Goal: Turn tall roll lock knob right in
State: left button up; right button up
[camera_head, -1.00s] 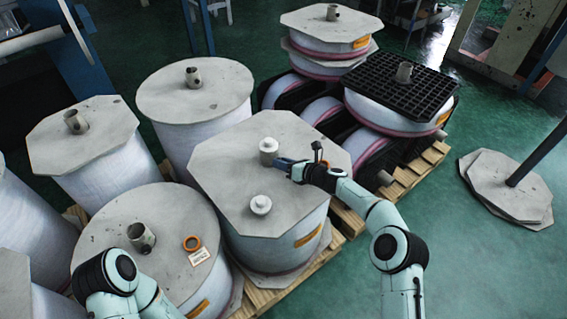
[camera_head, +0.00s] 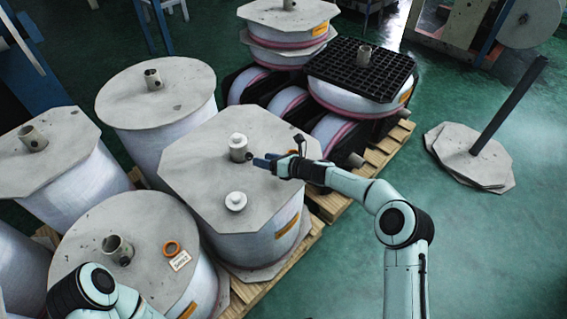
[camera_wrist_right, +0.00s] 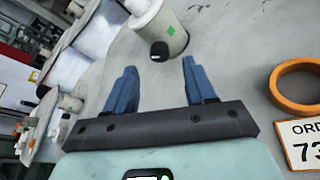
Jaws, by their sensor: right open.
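The tall roll (camera_head: 195,165), with an octagonal grey top, stands at the middle of the head view. A short grey core tube (camera_head: 238,153) with a white cap rises from its top. A small black lock knob (camera_head: 249,156) sticks out of the tube's side; it also shows in the right wrist view (camera_wrist_right: 159,50). My right gripper (camera_head: 263,163) is open and empty beside the tube. In the wrist view its blue fingers (camera_wrist_right: 156,75) point toward the knob, with a gap between. My left arm enters at the lower left; its gripper is out of the picture.
A white round cap (camera_head: 236,201) stands on the same roll top, nearer me. Other rolls stand close around.

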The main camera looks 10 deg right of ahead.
jog(key=v, duration=0.8)
jog(key=shift+p, duration=0.3)
